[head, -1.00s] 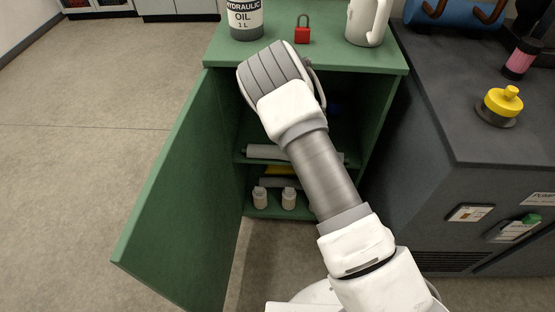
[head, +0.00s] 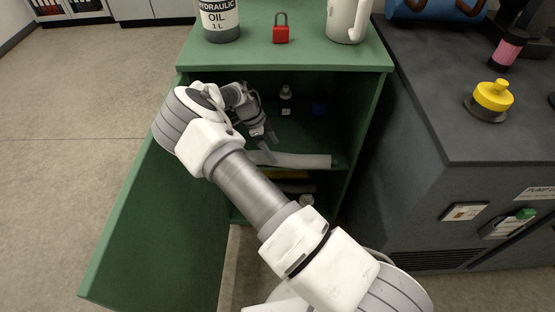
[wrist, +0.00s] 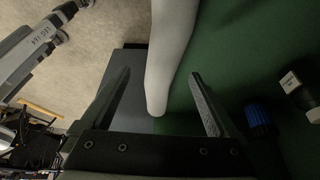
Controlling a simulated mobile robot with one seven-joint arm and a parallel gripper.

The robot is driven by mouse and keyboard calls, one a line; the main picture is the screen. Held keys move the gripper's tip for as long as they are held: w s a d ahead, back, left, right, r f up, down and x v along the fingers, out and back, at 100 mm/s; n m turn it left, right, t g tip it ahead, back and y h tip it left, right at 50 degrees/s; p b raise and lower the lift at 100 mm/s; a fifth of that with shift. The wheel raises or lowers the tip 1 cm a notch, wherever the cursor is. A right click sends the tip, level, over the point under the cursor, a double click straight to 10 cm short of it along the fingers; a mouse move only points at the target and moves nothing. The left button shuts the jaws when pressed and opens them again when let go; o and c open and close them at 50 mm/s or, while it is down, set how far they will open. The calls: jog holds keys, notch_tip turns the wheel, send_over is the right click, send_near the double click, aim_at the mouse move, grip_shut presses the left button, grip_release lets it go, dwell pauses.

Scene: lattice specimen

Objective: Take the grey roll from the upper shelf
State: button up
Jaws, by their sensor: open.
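The grey roll (head: 302,160) lies along the front edge of the upper shelf inside the green cabinet. In the wrist view the roll (wrist: 171,45) runs from the top edge down to an end that shows between the two fingers. My gripper (head: 270,150) is at the left part of the roll in the head view, pointing down. In the wrist view my gripper (wrist: 160,78) is open, one finger on each side of the roll, with gaps visible on both sides. I cannot tell how far the fingertips are above the roll.
The cabinet's door (head: 150,225) stands open at the left. Behind the roll are a small dark bottle (head: 286,100) and a blue item (head: 319,108). An oil bottle (head: 220,18), red padlock (head: 281,32) and white jug (head: 347,20) stand on top.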

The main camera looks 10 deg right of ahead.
aim_at(280, 155)
jog(key=b+x, duration=0.1)
jog(key=x, duration=0.2)
jog(key=b+x, duration=0.1)
jog(key=x, duration=0.2)
jog(key=shift+w+d+r, duration=0.15)
jog(key=shift+w+d, duration=0.05)
jog(key=shift+d, duration=0.1)
grip_shut()
